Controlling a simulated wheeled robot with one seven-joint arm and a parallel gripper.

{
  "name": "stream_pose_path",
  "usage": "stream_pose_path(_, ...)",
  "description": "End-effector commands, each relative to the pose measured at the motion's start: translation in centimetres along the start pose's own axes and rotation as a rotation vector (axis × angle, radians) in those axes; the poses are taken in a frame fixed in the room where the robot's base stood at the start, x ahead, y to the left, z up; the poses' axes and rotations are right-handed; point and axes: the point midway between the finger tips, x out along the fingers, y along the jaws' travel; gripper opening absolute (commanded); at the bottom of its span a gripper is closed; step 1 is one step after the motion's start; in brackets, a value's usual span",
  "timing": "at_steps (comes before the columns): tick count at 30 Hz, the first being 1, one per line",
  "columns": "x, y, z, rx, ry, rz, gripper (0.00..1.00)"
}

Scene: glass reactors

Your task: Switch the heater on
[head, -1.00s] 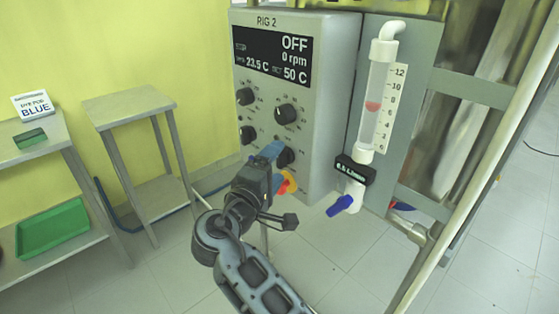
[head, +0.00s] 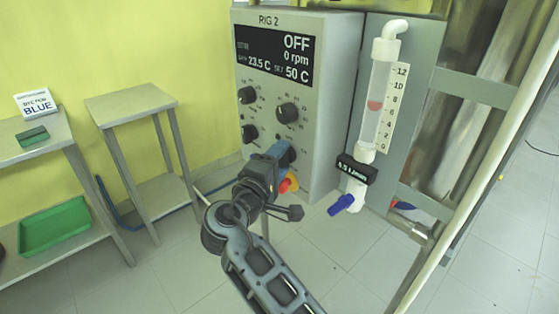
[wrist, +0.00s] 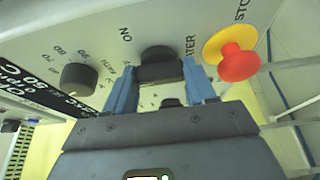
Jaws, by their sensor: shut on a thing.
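The RIG 2 control box (head: 330,110) has a display (head: 275,55) reading OFF, 0 rpm, 23.5 C and SET 50 C. My gripper (head: 280,151) is at the lower right knob on the panel. In the wrist view, the two blue fingers of my gripper (wrist: 159,84) are on either side of a black heater knob (wrist: 160,62) and shut on it. An ON mark and part of the word HEATER show beside the knob. My gripper hides most of this knob in the head view.
A red stop button on a yellow base (head: 288,184) sits just below my gripper; it also shows close beside it in the wrist view (wrist: 238,62). Other black knobs (head: 288,113) are above. A flow meter (head: 376,105) with a blue valve handle (head: 341,205) stands right.

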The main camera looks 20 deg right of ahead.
Motion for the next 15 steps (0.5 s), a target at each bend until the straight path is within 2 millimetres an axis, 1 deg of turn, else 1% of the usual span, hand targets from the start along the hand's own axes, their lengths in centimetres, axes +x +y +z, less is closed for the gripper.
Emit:
stream_pose_path(1, -0.02, -0.05, 0.01, -0.001, 0.0, -0.001, 0.29)
stream_pose_path(3, -0.02, -0.06, 0.0, -0.001, 0.0, -0.001, 0.25)
stream_pose_path(10, -0.02, -0.36, 0.0, 0.019, 0.0, 0.008, 0.25)
stream_pose_path(15, -0.01, -0.74, 0.03, 0.078, -0.001, 0.033, 0.25)
